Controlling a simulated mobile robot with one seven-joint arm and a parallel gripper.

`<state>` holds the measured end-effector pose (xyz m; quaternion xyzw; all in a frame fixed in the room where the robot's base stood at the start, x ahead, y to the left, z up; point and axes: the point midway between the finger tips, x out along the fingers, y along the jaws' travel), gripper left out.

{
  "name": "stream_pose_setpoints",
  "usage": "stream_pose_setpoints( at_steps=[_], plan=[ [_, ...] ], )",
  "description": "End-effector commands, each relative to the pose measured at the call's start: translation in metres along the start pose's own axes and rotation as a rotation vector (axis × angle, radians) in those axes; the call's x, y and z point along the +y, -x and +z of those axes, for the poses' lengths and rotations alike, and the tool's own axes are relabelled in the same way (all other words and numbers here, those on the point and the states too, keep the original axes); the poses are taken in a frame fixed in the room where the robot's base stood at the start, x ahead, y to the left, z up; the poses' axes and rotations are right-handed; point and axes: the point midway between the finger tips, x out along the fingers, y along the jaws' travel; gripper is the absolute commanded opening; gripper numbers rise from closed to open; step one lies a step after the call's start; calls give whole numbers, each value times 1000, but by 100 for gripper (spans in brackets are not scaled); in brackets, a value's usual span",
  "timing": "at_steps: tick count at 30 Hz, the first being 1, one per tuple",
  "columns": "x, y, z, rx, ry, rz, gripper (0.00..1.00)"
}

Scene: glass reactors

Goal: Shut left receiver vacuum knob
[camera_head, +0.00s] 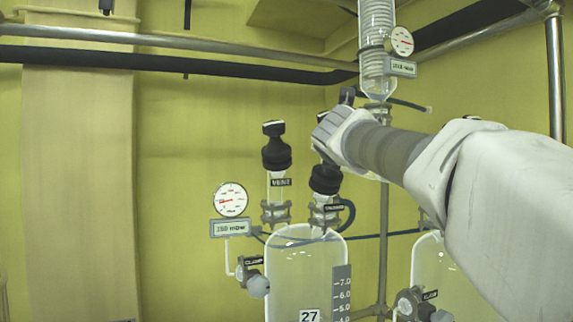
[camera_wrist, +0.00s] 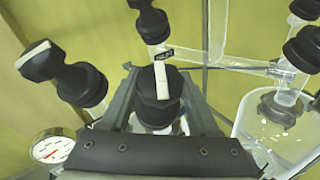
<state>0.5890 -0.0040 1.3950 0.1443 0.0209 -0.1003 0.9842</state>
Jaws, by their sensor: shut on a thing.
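The left receiver (camera_head: 305,262) is a clear glass vessel marked 27, with two black knobs on top. The vacuum knob (camera_head: 325,180) is the right one; its label (camera_head: 333,208) is too small to read surely. My gripper (camera_head: 327,140) comes down on it from above and hides its top. In the wrist view, my gripper (camera_wrist: 160,98) has one finger on each side of the black knob (camera_wrist: 158,80) and is shut on it. The white bar across the knob's top runs up and down in that picture.
The vent knob (camera_head: 276,148) stands close on the left, also seen in the wrist view (camera_wrist: 65,73). A pressure gauge (camera_head: 230,199) is left of it. A glass coil condenser (camera_head: 377,50) rises behind my gripper. A second vessel (camera_head: 428,262) stands right, under my arm.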

Motion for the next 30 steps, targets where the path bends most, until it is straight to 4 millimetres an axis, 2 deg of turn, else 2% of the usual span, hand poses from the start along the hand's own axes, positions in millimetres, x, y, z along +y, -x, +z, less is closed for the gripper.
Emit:
stream_pose_setpoints(
  at_steps=[2,14,30],
  plan=[
    [0,-1,-4,1,-20,-35,6],
    [4,-1,6,3,-177,-312,6],
    [3,0,8,3,-368,-653,6]
  ],
)
